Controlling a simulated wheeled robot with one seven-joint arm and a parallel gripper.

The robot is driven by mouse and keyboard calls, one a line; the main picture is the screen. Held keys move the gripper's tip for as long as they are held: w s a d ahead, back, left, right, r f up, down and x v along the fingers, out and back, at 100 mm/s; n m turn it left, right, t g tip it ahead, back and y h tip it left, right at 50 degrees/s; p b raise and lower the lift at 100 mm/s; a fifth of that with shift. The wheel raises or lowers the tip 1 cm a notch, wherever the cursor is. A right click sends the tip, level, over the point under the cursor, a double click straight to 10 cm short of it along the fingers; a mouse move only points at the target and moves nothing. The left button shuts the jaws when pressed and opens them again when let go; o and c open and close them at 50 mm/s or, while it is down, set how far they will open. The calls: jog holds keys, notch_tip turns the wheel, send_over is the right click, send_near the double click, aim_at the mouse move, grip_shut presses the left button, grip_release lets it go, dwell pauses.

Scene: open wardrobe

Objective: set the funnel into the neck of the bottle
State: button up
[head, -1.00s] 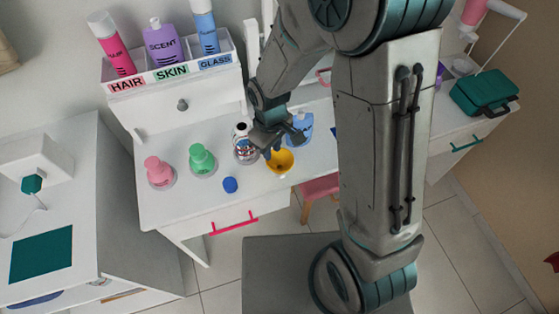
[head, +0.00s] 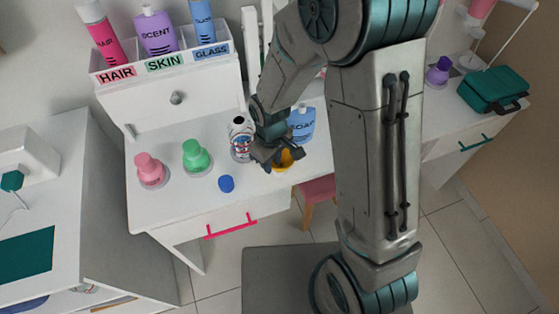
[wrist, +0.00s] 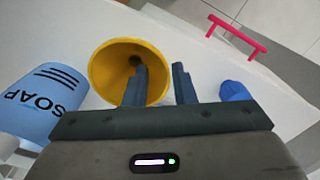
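The yellow funnel (head: 285,154) stands on the white desk, wide mouth up, partly hidden by my gripper in the head view. My gripper (head: 281,162) is open at the funnel. In the wrist view, one finger of my gripper (wrist: 160,66) overlaps the inside of the funnel (wrist: 101,72) and the other is outside its rim, on the right. Whether either finger touches the wall cannot be told. The clear, shiny bottle (head: 240,147) stands upright just left of my gripper, with a dark opening on top.
A blue cap (head: 226,184) lies in front of the bottle; it also shows in the wrist view (wrist: 234,91). A blue soap bottle (head: 302,124) stands behind the funnel. Green (head: 196,157) and pink (head: 150,169) bottles stand to the left.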

grip_shut()
jog(key=shift+s+r+p, duration=0.1)
jog(key=shift+r+p, duration=0.65)
jog(key=shift+r, duration=0.4)
jog(key=shift+r+p, duration=0.35)
jog(key=shift+r, duration=0.05)
dwell(0.5)
jog(key=shift+r+p, duration=1.8)
jog(key=shift+r, duration=0.7)
